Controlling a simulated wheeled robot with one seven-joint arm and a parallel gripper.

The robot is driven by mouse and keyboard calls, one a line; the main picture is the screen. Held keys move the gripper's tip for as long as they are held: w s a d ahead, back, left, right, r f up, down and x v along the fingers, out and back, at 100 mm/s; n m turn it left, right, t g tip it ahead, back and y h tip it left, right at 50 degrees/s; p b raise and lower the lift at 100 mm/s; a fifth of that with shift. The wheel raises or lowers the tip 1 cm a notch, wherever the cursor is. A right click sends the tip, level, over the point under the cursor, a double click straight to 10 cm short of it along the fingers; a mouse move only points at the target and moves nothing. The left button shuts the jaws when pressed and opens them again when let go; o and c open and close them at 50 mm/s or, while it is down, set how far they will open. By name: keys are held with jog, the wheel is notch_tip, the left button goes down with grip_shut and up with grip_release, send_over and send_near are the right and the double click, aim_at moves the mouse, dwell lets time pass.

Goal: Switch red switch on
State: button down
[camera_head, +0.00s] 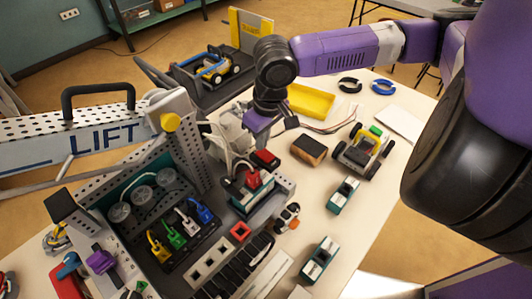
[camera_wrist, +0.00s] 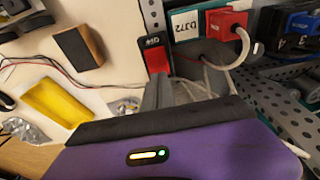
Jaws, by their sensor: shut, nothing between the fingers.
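The red switch (camera_head: 265,159) is a red rocker in a black housing on top of the grey panel, near the middle of the head view. In the wrist view the red switch (camera_wrist: 157,59) is upper centre, below a small label. My gripper (camera_head: 256,138) points down just behind and left of it in the head view. In the wrist view the grey fingers of my gripper (camera_wrist: 160,90) are shut with nothing between them, their tips just below the red rocker. I cannot tell if they touch it, nor which way the rocker is set.
A red plug (camera_wrist: 226,22) with a white cable stands close beside the switch. A wooden block (camera_head: 309,149), a yellow tray (camera_head: 312,101) and a small wheeled car (camera_head: 362,152) lie behind and right.

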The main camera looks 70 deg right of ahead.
aim_at(262, 152)
jog(key=shift+f+b, duration=0.55)
jog(key=shift+f, duration=0.35)
dwell(0.7)
jog(key=shift+r, duration=0.15)
notch_tip(262, 152, up, 7)
jog(key=p, duration=0.6)
jog(key=shift+p, duration=0.3)
dwell(0.4)
